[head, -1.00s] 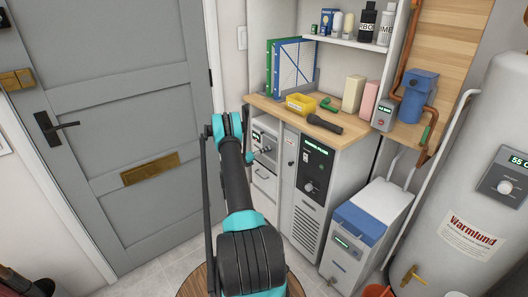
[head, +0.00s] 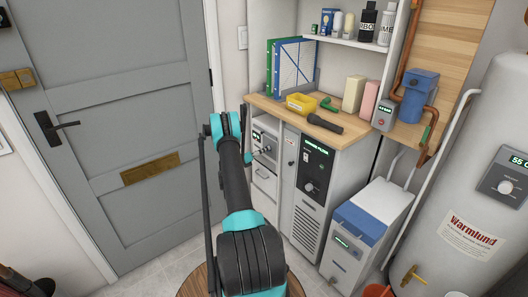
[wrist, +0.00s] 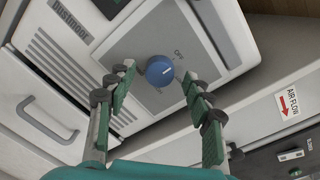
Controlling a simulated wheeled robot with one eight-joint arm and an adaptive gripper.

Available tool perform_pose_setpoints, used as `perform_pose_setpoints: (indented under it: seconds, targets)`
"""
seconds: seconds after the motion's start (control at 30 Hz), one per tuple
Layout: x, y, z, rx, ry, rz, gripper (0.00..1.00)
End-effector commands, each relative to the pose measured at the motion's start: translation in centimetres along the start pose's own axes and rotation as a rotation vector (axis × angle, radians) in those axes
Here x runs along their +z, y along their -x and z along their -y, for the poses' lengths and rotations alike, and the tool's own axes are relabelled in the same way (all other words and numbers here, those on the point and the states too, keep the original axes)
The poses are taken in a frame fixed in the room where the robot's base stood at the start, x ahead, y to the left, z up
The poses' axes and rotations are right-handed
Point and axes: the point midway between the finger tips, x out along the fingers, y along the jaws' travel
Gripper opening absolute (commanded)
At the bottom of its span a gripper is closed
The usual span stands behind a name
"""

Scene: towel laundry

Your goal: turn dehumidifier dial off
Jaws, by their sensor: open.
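The blue round dial (wrist: 160,70) sits on a grey panel of a white unit (wrist: 205,25), taken as the dehumidifier, in the wrist view. A short white mark on the dial points to the upper right. An "OFF" label is above right of it; a fainter label below it is hard to read. My gripper (wrist: 157,74) is open, its green-padded fingers either side of the dial; I cannot tell whether they touch it. In the head view the white unit (head: 267,127) stands under the wooden counter, partly hidden by my arm.
A cabinet with a black control panel (head: 314,168) stands right of the unit. The counter (head: 268,107) above holds a yellow tray (head: 301,104) and a black torch (head: 325,124). A blue-lidded white box (head: 366,220) and a water heater (head: 480,190) are farther right. A grey door (head: 110,90) is left.

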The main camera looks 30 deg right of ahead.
Motion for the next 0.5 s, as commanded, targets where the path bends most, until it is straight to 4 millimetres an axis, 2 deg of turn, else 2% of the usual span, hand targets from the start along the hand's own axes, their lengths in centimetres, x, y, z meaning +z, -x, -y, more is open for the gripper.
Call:
perform_pose_setpoints:
  seconds: [0.3, 0.5]
  targets:
    - [0.1, 6.3, -0.1, 0.003, 0.0, 0.002, 0.52]
    - [0.0, 9.5, -0.1, 0.002, 0.0, 0.001, 0.52]
